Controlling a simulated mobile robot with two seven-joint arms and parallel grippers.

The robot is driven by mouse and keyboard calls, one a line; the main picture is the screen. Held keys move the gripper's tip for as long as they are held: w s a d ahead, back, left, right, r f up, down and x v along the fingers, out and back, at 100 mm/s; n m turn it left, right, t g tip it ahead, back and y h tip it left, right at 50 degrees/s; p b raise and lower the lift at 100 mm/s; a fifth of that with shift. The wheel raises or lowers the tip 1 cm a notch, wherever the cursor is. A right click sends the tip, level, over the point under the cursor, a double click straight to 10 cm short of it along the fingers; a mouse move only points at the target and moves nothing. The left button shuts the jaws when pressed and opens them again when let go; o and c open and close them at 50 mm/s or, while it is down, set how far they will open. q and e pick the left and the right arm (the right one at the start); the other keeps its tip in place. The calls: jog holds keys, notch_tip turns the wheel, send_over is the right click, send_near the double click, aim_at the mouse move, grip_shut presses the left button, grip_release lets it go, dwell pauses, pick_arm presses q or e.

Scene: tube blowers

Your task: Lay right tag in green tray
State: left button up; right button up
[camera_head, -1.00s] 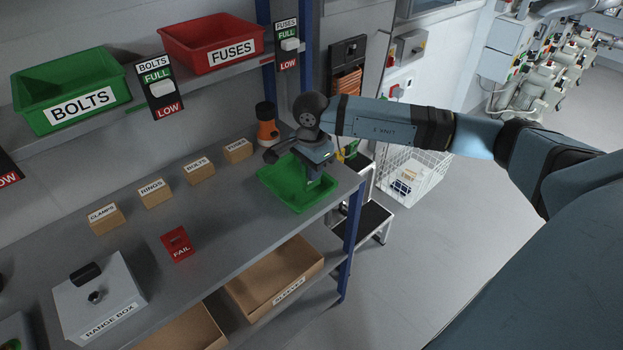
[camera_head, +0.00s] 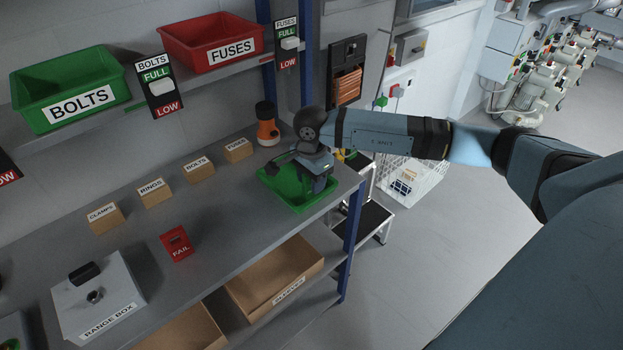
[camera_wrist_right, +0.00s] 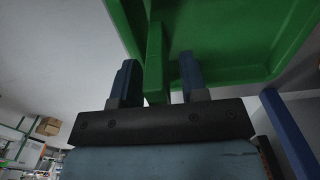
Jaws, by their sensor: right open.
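The green tray (camera_head: 299,207) sits at the right end of the grey bench, near the post. My right gripper (camera_head: 319,186) is over the tray and hides much of its inside. In the right wrist view my right gripper (camera_wrist_right: 156,72) is open, with a narrow green piece (camera_wrist_right: 154,55) between its two fingers. The tray (camera_wrist_right: 235,35) fills the top behind it. I cannot tell whether that green piece is a tag or part of the tray. A red piece marked FAIL (camera_head: 177,243) lies on the bench, well left of the tray. My left gripper is not in view.
An orange and black cylinder (camera_head: 267,125) stands behind the tray. Small labelled boxes, such as FUSES (camera_head: 238,150), line the back. The range box (camera_head: 98,299) is at the left front. A blue post (camera_head: 354,215) is close at the right.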

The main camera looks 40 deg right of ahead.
notch_tip(320, 180, up, 12)
jog(key=shift+f, duration=0.1)
jog(key=s+a+f+m+t+y, duration=0.1)
jog(key=s+a+m+t+y, duration=0.3)
jog(key=a+m+y, duration=0.75)
jog(key=s+a+f+m+t+y, duration=0.1)
jog(key=s+a+m+y, duration=0.6)
jog(key=a, duration=1)
jog(key=w+d+f+m+t+h, duration=0.1)
jog(key=d+f+m+t+h, duration=0.25)
jog(key=m+t, duration=0.45)
jog(key=d+f+m+t+h, duration=0.2)
jog(key=f+m+t+h, duration=0.25)
jog(key=m, duration=0.75)
jog(key=s+d+f+m+g+h, duration=0.2)
jog(key=s+f+m+g+h, duration=0.1)
jog(key=s+f+m, duration=0.3)
jog(key=s+d+f+m+g+h, duration=0.2)
jog(key=s+f+m+g+h, duration=0.2)
jog(key=f, duration=0.5)
jog(key=s+m, duration=0.2)
jog(key=m, duration=0.1)
jog(key=shift+d+m, duration=0.25)
jog(key=shift+m, duration=0.1)
